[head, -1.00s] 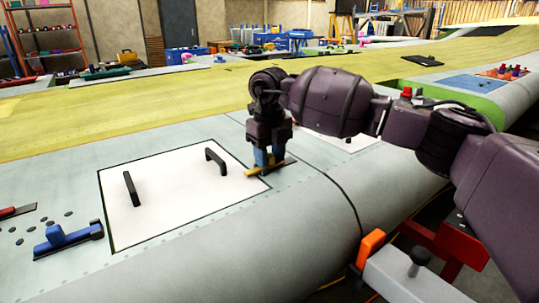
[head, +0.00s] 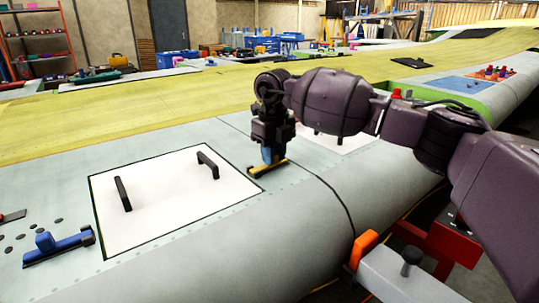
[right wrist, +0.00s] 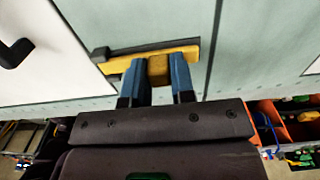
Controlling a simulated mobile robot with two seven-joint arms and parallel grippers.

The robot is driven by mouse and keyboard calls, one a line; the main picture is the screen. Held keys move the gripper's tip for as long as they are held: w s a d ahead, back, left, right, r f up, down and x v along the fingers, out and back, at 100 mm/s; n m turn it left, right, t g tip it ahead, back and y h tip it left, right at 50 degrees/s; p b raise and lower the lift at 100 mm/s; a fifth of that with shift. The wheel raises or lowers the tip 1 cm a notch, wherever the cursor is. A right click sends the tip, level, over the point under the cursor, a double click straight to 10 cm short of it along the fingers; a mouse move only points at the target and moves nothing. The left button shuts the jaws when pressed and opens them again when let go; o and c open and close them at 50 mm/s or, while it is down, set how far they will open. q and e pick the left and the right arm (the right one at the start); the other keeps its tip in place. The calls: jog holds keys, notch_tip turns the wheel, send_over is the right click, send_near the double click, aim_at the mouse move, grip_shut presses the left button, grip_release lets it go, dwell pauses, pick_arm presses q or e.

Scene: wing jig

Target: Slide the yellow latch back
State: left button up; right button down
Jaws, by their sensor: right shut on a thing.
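The yellow latch (head: 257,173) sits on the grey wing skin at the right corner of the white panel (head: 150,200). In the right wrist view the latch (right wrist: 118,66) is a yellow bar along a dark strip, with a raised block. Its left end lies at the panel's dark edge; I cannot tell whether it still overlaps the panel. My right gripper (head: 270,156) points down over the latch. Its blue fingers (right wrist: 158,74) are shut on the latch's block, one on each side. My left gripper is not in view.
The white panel has two black handles (head: 122,194). A blue clamp-like piece (head: 60,243) lies left of it. An orange block and a grey part with a black knob (head: 411,257) stand at the front right. The wing skin around the latch is mostly clear.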

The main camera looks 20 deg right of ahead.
jog(key=c, duration=1)
grip_release()
jog(key=shift+w+d, duration=0.1)
jog(key=shift+d, duration=0.25)
jog(key=shift+o, duration=0.2)
jog(key=shift+a+r, duration=0.15)
notch_tip(320, 180, up, 11)
jog(key=shift+f+p, duration=0.2)
jog(key=shift+p, duration=0.15)
